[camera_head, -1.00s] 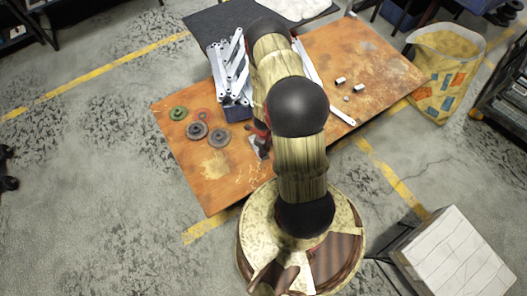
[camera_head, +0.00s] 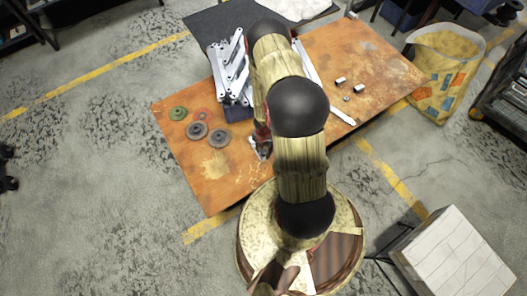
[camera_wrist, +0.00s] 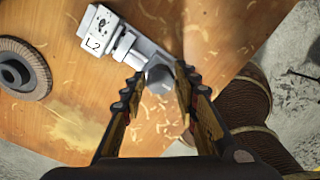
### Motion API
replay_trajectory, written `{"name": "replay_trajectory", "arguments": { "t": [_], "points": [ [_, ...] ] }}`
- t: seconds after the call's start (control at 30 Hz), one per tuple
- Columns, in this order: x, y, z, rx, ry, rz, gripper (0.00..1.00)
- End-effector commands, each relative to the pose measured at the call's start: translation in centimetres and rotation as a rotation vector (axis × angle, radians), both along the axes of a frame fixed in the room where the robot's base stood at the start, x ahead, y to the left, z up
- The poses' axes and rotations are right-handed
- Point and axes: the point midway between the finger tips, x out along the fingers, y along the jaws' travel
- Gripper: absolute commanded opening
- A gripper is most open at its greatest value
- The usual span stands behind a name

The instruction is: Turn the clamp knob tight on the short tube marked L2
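The short tube marked L2 (camera_wrist: 97,30) lies on the table in the wrist view, a pale grey metal part with a white label. Its clamp knob (camera_wrist: 159,79), a grey rounded piece, is at the lower end of the fitting. My gripper (camera_wrist: 159,75) is open, with one fingertip on each side of the knob. A gap shows between the left finger and the knob; contact on the right side I cannot tell. In the head view the metal part (camera_head: 255,145) is partly hidden by my arm, and the fingertips are not clear.
The rusty orange table (camera_head: 215,180) holds dark grey discs (camera_head: 220,136), a green disc (camera_head: 178,113) and a stack of galvanized brackets (camera_head: 231,65). Small metal cylinders (camera_head: 358,88) lie at the right. A yellow bag (camera_head: 445,60) stands beside the table. The table's front left is clear.

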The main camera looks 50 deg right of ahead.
Motion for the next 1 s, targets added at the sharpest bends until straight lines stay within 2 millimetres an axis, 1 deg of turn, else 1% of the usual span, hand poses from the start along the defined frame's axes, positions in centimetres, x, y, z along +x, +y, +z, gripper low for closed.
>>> {"name": "replay_trajectory", "arguments": {
  "t": [0.03,0.1,0.13,0.57,0.67,1.0],
  "points": [
    [0.0,0.0,0.0,0.000,0.000,0.001,0.35],
    [0.0,0.0,0.0,0.000,0.000,0.003,0.39],
    [0.0,0.0,0.0,0.000,0.000,0.003,0.39],
    [0.0,0.0,0.1,0.000,0.000,0.007,0.39],
    [0.0,0.0,0.6,0.000,0.000,0.007,0.39],
    [0.0,0.0,4.3,0.000,0.000,0.008,0.39]
  ]
}}
